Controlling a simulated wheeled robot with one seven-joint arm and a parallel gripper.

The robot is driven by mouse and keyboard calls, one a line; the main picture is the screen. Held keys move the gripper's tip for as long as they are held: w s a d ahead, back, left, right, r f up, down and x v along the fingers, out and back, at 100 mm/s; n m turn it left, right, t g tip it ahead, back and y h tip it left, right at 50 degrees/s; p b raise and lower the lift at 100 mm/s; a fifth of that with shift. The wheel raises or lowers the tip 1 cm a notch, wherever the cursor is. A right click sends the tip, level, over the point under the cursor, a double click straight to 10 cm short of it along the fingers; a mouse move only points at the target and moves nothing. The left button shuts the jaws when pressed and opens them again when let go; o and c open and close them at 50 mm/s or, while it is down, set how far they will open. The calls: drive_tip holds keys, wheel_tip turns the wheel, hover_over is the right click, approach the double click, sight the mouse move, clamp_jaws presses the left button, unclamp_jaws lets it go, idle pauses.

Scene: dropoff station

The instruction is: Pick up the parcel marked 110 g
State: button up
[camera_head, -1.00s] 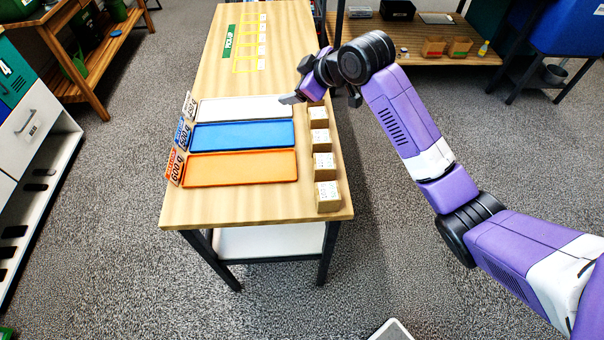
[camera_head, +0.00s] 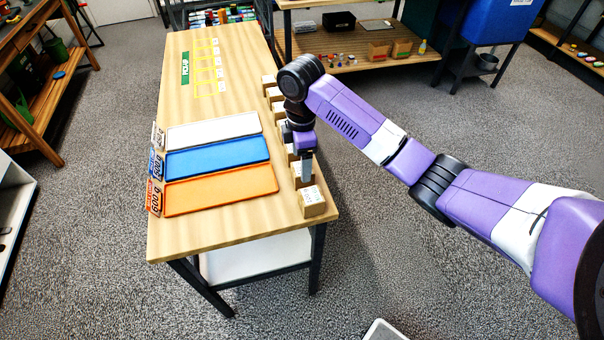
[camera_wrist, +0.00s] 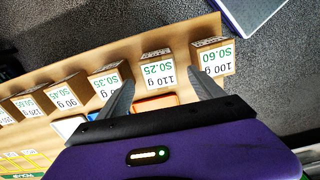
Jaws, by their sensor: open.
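The parcel marked 110 g (camera_wrist: 157,72) is a small brown cardboard box with a white label, also reading $0.25 in green. It shows between my two fingers in the wrist view. My gripper (camera_wrist: 161,64) is open and empty, with one finger on each side of the parcel in the picture; I cannot tell how far above it they are. In the head view my gripper (camera_head: 305,172) points down over the parcel row, partly hiding the second box from the near end, the 110 g parcel (camera_head: 297,179).
The parcel marked 100 g (camera_wrist: 213,60) stands close beside, at the table's near end (camera_head: 312,203). Several more parcels line the table's right edge. Orange (camera_head: 220,209), blue (camera_head: 215,173) and white (camera_head: 212,145) trays lie to the left. The table's far part with yellow marked squares is clear.

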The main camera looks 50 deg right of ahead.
drive_tip(key=shift+s+d+f, duration=0.1)
drive_tip(key=shift+d+f, duration=0.05)
drive_tip(key=shift+f, duration=1.65)
drive_tip(key=c, duration=1.5)
